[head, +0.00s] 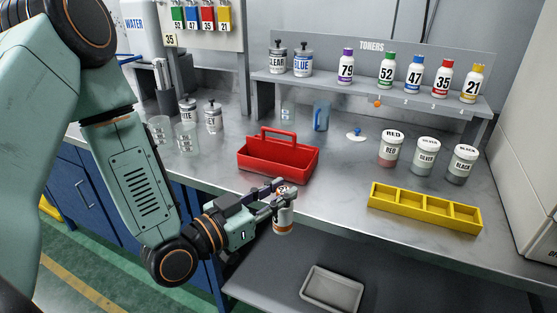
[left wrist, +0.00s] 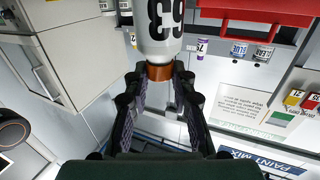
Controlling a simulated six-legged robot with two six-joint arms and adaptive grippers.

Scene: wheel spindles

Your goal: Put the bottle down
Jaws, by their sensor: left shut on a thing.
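The bottle (head: 283,221) is white with an orange cap and large dark digits on its label. My left gripper (head: 280,196) is shut on it near the cap, and the bottle hangs below the fingers. In the head view it shows at the bench's front edge, in front of the red caddy (head: 277,160); I cannot tell its exact height. In the left wrist view the bottle (left wrist: 167,25) has its orange cap between the fingertips (left wrist: 160,75), and its far end is cut off. My right gripper is not in view.
A yellow divided tray (head: 424,209) lies right on the grey bench. Jars labelled red, silver and black (head: 425,156) stand behind it. Numbered toner bottles (head: 414,80) line the raised shelf. A grey tray (head: 332,289) sits lower down. Bench between caddy and yellow tray is clear.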

